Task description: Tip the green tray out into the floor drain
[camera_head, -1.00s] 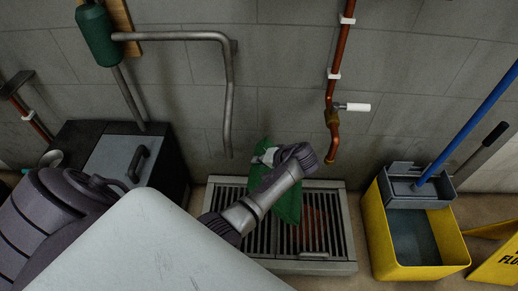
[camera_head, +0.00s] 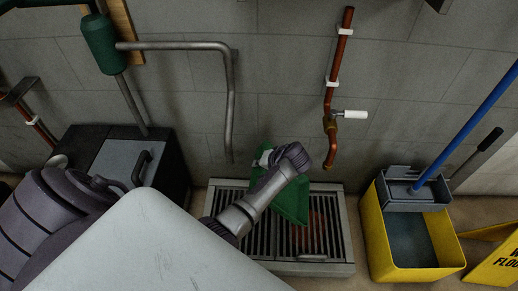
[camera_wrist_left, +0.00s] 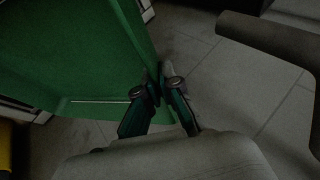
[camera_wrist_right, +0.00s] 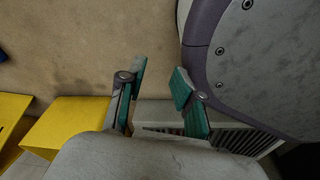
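The green tray (camera_head: 291,203) hangs steeply tilted above the floor drain (camera_head: 347,235), a grated channel with a pale frame. My left gripper (camera_head: 266,158) holds the tray at its upper end, partly behind my own wrist. In the left wrist view its fingers (camera_wrist_left: 161,88) are closed on the edge of the tray (camera_wrist_left: 75,50). The tray's inside is mostly hidden in the head view, and I cannot tell whether anything is in it. A reddish patch shows under the grate. My right gripper (camera_wrist_right: 160,80) is open and empty, with the drain's corner (camera_wrist_right: 240,140) below it.
A yellow mop bucket (camera_head: 377,235) with a grey wringer stands right of the drain, beside a yellow floor sign (camera_head: 495,265). A black box with a grey lid (camera_head: 118,160) stands left. A bent grey pipe (camera_head: 229,100) and a copper pipe with tap (camera_head: 330,120) hang above.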

